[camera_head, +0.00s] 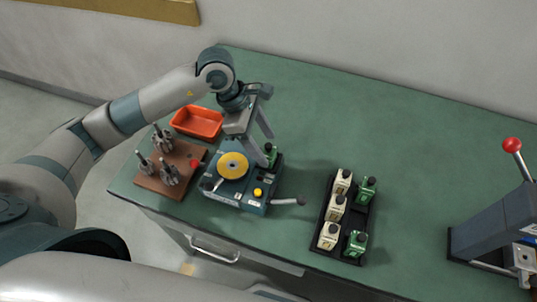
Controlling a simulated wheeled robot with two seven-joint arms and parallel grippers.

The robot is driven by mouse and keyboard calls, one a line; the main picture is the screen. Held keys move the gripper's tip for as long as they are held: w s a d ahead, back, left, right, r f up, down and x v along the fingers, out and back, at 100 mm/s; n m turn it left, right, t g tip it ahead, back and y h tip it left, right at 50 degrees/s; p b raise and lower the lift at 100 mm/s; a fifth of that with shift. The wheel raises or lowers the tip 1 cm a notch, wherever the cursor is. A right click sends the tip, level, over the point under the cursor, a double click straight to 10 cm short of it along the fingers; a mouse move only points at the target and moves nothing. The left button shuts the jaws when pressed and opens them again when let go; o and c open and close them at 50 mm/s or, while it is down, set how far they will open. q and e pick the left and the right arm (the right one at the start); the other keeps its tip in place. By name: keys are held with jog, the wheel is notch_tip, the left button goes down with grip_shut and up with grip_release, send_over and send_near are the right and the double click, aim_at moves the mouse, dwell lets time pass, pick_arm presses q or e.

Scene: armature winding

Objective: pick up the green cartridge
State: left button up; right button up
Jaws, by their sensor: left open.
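A green cartridge (271,156) with a dark top stands at the right rear of the winding machine (238,190). My left gripper (264,142) is over the machine, pointing down, with its fingers apart and close by this cartridge. I cannot tell whether the fingers touch it. Two more green cartridges stand in a black tray (348,218) to the right: one at the back right (367,190), one at the front right (356,243). My right gripper is out of view.
Cream cartridges (335,207) fill the tray's left side. An orange bin (198,122) and a brown board (170,178) with metal armatures are left of the machine. A press with a red-knobbed lever (512,145) is at right. The green table (400,130) is clear behind the tray.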

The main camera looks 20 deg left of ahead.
aim_at(269, 156)
pick_arm(q)
jog(key=shift+p+x, duration=0.4)
jog(key=shift+x, duration=1.1)
jog(key=shift+d, duration=0.1)
jog(key=shift+r, duration=0.1)
jog(key=c, duration=1.3)
